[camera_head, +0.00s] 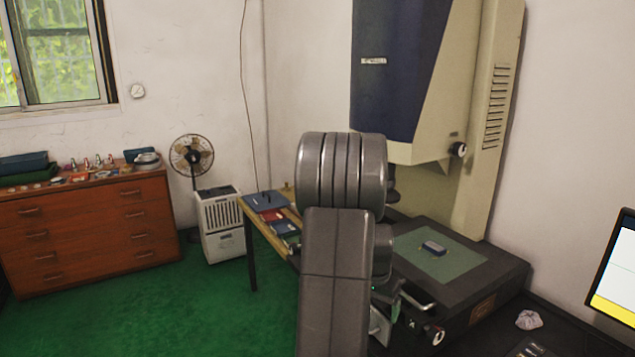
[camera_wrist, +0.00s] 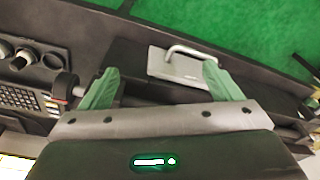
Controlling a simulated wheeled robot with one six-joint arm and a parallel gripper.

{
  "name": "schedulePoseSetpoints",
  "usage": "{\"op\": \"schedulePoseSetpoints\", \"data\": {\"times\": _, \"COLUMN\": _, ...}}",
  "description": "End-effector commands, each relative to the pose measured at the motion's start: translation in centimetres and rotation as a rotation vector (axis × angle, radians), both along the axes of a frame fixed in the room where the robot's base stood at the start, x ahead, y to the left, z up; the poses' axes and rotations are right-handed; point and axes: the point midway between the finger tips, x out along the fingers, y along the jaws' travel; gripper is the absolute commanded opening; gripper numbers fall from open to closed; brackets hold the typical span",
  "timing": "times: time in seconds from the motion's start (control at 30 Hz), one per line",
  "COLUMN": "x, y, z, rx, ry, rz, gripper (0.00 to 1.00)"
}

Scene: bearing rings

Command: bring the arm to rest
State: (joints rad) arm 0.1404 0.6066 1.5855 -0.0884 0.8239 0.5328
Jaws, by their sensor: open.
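My gripper (camera_wrist: 162,84) shows in the wrist view with its two green fingers spread apart and nothing held between them. Beyond the fingers is a grey plate with a curved metal handle (camera_wrist: 188,50); I cannot tell how far the fingertips are from it. In the head view my grey arm stands raised and bent in the middle of the picture, in front of the tall machine. It hides most of my gripper and part of the machine's base. No bearing ring can be made out clearly.
A large blue and beige machine (camera_head: 400,70) stands behind my arm. A small blue-grey block (camera_head: 433,247) lies on its green mat (camera_head: 465,264). A monitor (camera_head: 615,275) is at right. A wooden table (camera_head: 262,228), a white heater (camera_head: 221,240) and a drawer cabinet (camera_head: 85,235) stand left. Green floor there is clear.

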Motion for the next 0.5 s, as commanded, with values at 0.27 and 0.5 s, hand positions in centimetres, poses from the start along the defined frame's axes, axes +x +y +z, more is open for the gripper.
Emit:
{"op": "schedulePoseSetpoints", "data": {"times": 0.27, "x": 0.5, "y": 3.2, "z": -5.0, "rx": 0.001, "ry": 0.003, "rz": 0.129, "gripper": 0.85}}
{"op": "schedulePoseSetpoints", "data": {"times": 0.5, "x": 0.6, "y": 5.9, "z": -9.0, "rx": 0.001, "ry": 0.002, "rz": 0.24, "gripper": 0.85}}
